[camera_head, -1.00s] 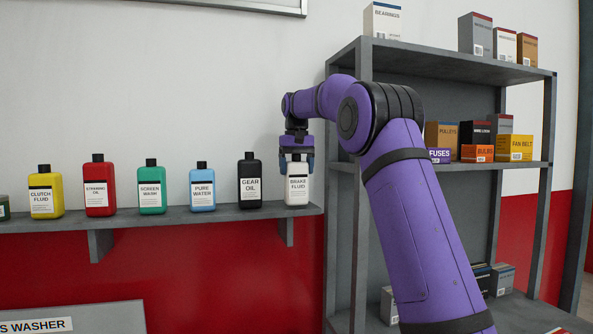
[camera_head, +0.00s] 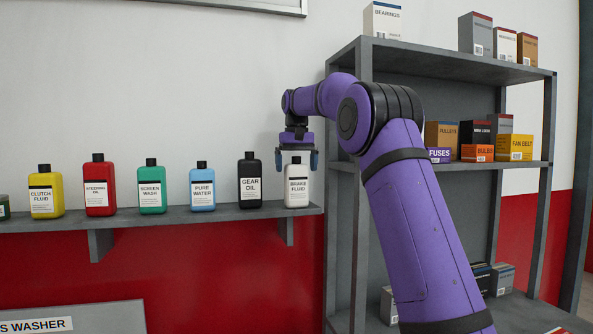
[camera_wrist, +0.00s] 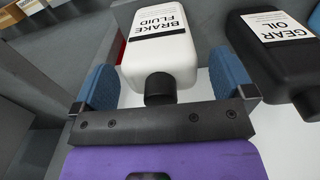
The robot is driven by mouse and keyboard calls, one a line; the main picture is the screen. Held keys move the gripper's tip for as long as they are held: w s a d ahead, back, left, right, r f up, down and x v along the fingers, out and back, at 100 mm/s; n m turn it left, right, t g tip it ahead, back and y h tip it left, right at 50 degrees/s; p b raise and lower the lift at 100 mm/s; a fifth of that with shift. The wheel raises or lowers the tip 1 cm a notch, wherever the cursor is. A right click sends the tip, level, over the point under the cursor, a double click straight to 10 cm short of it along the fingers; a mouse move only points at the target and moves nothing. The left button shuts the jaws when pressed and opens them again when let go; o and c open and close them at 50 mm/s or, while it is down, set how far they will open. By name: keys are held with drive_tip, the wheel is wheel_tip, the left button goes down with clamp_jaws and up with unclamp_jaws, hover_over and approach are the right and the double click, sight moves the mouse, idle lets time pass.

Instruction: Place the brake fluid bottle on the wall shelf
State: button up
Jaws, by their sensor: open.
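The brake fluid bottle (camera_head: 297,187) is white with a black cap and stands upright at the right end of the wall shelf (camera_head: 170,218). My gripper (camera_head: 298,160) is above it with its jaws spread, one finger on each side of the cap. In the wrist view, the bottle (camera_wrist: 160,55) lies between the two blue fingers of my gripper (camera_wrist: 160,85), with gaps at both sides. Nothing is held.
The black gear oil bottle (camera_head: 250,182) stands close to the left. Blue (camera_head: 202,190), green (camera_head: 152,190), red (camera_head: 99,188) and yellow (camera_head: 45,193) bottles follow along the shelf. A grey rack (camera_head: 362,200) with boxes stands to the right.

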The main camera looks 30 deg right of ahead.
wheel_tip(320, 180, up, 6)
drive_tip(key=shift+f, duration=0.1)
drive_tip(key=shift+s+a+r, duration=0.15)
drive_tip(key=shift+r, duration=0.1)
drive_tip(key=s+a+f+n+t, duration=0.1)
drive_tip(key=s+a, duration=0.5)
drive_tip(key=s, duration=0.4)
drive_tip(key=s+a+f+n+t, duration=0.1)
drive_tip(key=s+a+t, duration=0.1)
drive_tip(key=s+a, duration=0.65)
drive_tip(key=s+a+f+t, duration=0.1)
drive_tip(key=s+f, duration=0.8)
drive_tip(key=s, duration=0.2)
drive_tip(key=s+a+f+n+t, duration=0.1)
drive_tip(key=s+f, duration=0.8)
drive_tip(key=s, duration=0.3)
drive_tip(key=shift+s+a+f, duration=0.15)
drive_tip(key=shift+a+f, duration=0.2)
drive_tip(key=shift+a, duration=0.05)
